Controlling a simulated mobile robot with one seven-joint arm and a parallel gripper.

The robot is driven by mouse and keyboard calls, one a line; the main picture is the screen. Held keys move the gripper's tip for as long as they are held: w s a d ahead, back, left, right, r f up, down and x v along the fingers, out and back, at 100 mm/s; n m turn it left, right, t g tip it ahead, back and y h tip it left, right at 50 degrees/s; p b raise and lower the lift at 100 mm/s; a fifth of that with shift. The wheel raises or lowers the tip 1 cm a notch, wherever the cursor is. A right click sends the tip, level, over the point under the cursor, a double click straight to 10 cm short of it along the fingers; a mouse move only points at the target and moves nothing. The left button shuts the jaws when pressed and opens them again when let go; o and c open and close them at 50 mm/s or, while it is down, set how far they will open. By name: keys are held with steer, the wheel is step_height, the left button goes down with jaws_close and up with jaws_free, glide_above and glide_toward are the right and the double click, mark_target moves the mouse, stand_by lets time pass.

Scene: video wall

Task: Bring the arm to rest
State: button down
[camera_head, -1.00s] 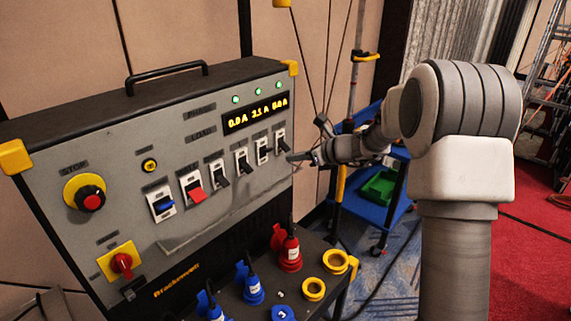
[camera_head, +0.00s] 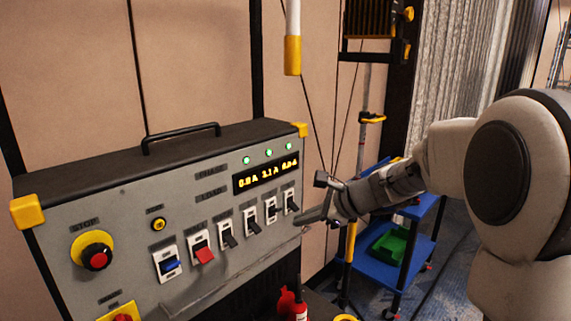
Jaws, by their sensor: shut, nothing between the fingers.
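My gripper (camera_head: 312,220) is at the right end of the grey power box (camera_head: 130,215), close to the rightmost breaker switch (camera_head: 291,202). Its fingers are together and hold nothing. I cannot tell whether the fingertips touch the box. My arm reaches in from the right, its large white and dark joint filling the right side of the view.
The box has a red stop button (camera_head: 97,257), a blue switch (camera_head: 169,264), a red switch (camera_head: 204,252) and a lit display (camera_head: 265,176). A blue cart (camera_head: 405,250) with a green bin (camera_head: 391,244) stands behind my arm. Red plugs (camera_head: 298,308) are below.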

steer(key=s+d+r+n+g+h, duration=0.1)
steer(key=s+r+n+g+h, duration=0.15)
steer(key=s+n, duration=1.05)
steer(key=s+d+n+h, duration=0.2)
steer(key=s+d+n, duration=0.1)
steer(key=s, duration=0.5)
steer(key=s+d+f+n+t+h, duration=0.1)
steer(key=s+d+n+h, duration=0.2)
steer(key=s, duration=0.6)
steer(key=shift+s+d+f+n, duration=0.15)
steer(key=shift+d+n, duration=0.25)
steer(key=shift+d, duration=0.6)
steer(key=shift+t+h, duration=0.25)
